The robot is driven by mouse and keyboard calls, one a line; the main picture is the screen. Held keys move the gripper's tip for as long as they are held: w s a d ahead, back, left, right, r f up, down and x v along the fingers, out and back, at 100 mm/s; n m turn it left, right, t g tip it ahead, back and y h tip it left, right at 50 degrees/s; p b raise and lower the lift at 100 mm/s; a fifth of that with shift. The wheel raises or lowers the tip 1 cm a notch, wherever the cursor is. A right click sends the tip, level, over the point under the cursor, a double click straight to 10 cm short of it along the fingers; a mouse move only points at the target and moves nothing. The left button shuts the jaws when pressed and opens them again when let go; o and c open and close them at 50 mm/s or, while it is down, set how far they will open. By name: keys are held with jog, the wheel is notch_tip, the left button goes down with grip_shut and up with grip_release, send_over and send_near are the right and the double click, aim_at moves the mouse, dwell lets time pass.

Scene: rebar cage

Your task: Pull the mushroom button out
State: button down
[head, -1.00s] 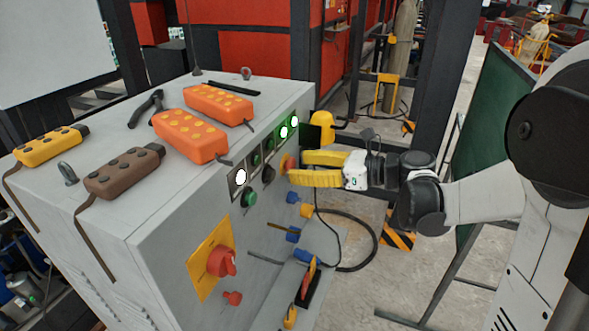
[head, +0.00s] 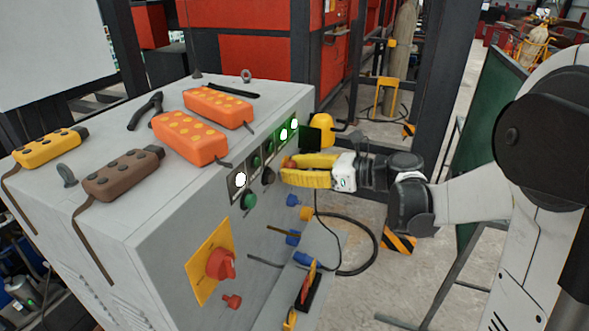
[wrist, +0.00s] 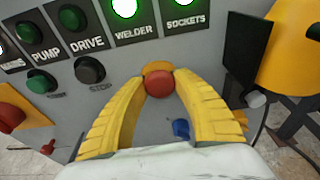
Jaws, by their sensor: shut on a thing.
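The red mushroom button (wrist: 160,83) with its orange-yellow collar (wrist: 158,67) is on the grey cabinet's front panel. In the wrist view it sits between the tips of my yellow gripper (wrist: 154,92), whose two fingers close on its sides. In the head view the button (head: 290,165) shows only partly beside the fingertips, and my gripper (head: 292,172) reaches it from the right. The fingers hide part of the button's sides.
The panel has lit WELDER (wrist: 124,7) and SOCKETS lamps, a green button (wrist: 41,81) and a black button (wrist: 90,70). A red rotary switch (head: 221,263) is lower left. A dark screen and yellow lamp (head: 320,136) stand close to the right of my gripper.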

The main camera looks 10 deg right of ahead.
jog(key=shift+s+d, duration=0.1)
jog(key=shift+d, duration=0.05)
jog(key=shift+s+d, duration=0.25)
jog(key=shift+d, duration=0.1)
jog(key=c, duration=1)
grip_release()
jog(key=v, duration=0.2)
jog(key=f+v, duration=0.1)
jog(key=v, duration=0.4)
jog(key=shift+s+d+f, duration=0.2)
jog(key=shift+s+d, duration=0.15)
jog(key=shift+d, duration=0.05)
